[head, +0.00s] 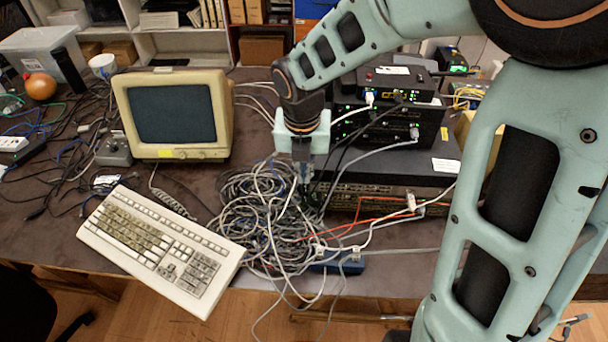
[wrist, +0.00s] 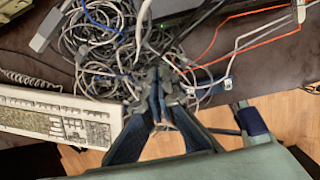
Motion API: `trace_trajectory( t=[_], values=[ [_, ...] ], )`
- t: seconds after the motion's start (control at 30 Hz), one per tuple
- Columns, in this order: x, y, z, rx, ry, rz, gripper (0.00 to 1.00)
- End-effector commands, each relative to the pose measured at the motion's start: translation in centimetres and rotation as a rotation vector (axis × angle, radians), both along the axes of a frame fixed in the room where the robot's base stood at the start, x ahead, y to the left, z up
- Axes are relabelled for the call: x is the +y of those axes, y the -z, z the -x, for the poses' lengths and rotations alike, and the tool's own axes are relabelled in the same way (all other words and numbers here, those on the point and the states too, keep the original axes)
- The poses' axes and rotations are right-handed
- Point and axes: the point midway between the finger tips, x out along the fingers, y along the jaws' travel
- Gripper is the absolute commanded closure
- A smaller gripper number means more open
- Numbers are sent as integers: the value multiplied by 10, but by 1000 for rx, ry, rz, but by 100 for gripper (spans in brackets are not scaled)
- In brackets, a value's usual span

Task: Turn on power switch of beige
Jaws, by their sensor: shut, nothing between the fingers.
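The beige monitor (head: 222,112) stands at the back left of the table with a dark screen. Small controls (head: 205,154) show on its lower front edge, too small to read as on or off. A beige keyboard (head: 165,247) lies in front of it; part of it shows in the wrist view (wrist: 50,115). My gripper (head: 304,190) points down over the cable heap, to the right of the monitor and apart from it. In the wrist view my gripper (wrist: 160,88) has its fingers together, with nothing held.
A heap of grey cables (head: 262,215) covers the middle of the table. Black network boxes (head: 385,122) with green lights stack at the right, partly behind my arm. A small grey box (head: 114,152) sits left of the monitor. Loose cables clutter the far left.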

Motion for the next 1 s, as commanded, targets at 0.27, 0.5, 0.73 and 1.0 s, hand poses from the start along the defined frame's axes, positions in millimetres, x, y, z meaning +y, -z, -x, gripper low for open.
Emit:
trace_trajectory(
  t=[0.27,0.5,0.73,1.0],
  values=[
    [-1,0,0,3,0,2,100],
    [-5,2,1,36,2,15,100],
    [-2,10,3,56,0,2,100],
    [0,15,3,59,0,-5,100]
  ],
)
